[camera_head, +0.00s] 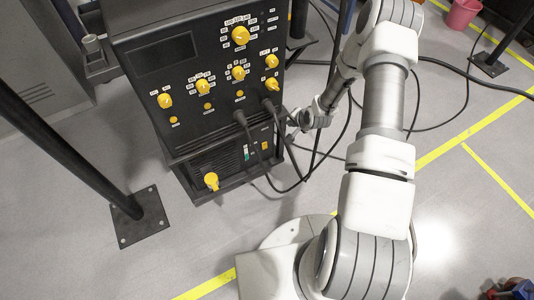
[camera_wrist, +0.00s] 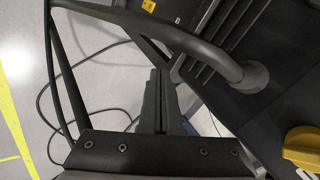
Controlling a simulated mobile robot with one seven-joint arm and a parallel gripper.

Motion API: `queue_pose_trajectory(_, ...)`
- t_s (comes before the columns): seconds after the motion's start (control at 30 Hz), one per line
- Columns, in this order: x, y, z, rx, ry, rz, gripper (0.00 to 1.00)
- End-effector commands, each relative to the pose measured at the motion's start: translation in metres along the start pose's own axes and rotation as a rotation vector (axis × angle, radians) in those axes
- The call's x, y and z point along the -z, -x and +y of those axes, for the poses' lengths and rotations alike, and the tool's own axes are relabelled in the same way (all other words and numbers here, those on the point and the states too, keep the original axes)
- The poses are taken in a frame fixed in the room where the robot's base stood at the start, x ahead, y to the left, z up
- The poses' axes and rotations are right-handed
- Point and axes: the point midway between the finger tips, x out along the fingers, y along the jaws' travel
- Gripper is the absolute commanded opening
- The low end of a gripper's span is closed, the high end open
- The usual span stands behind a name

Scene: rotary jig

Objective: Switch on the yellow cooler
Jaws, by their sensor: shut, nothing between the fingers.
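A black machine with yellow knobs stands at the top of the head view. Its lower unit (camera_head: 206,159), which looks like the cooler, has a vent grille and a yellow rotary knob (camera_head: 211,181) at its lower left. My gripper (camera_head: 292,136) is beside the machine's right side, close to the cables and to the right of that knob. In the wrist view my gripper (camera_wrist: 161,88) has its dark fingers together with nothing between them. A yellow knob (camera_wrist: 303,150) shows at the right edge there; I cannot tell which one it is.
Black cables (camera_head: 283,150) plug into the machine's front and loop beside my gripper. One thick cable (camera_wrist: 190,40) crosses near my fingers in the wrist view. The upper panel carries several yellow knobs (camera_head: 240,35). A black post (camera_head: 65,145) stands at left. Floor in front is clear.

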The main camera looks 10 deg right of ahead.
Motion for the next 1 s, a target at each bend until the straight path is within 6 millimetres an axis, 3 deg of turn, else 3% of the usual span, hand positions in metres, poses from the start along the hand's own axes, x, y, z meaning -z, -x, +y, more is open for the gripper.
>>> queue_pose_trajectory(0.03, -0.015, -0.024, 0.022, 0.011, -0.050, -0.009, 0.00)
queue_pose_trajectory(0.2, -0.053, -0.074, 0.065, 0.068, -0.202, -0.018, 0.00)
queue_pose_trajectory(0.4, -0.086, -0.106, 0.097, 0.113, -0.330, -0.021, 0.00)
queue_pose_trajectory(0.67, -0.096, -0.122, 0.104, 0.130, -0.369, -0.020, 0.00)
queue_pose_trajectory(1.0, -0.097, -0.190, 0.097, 0.130, -0.364, -0.020, 0.00)
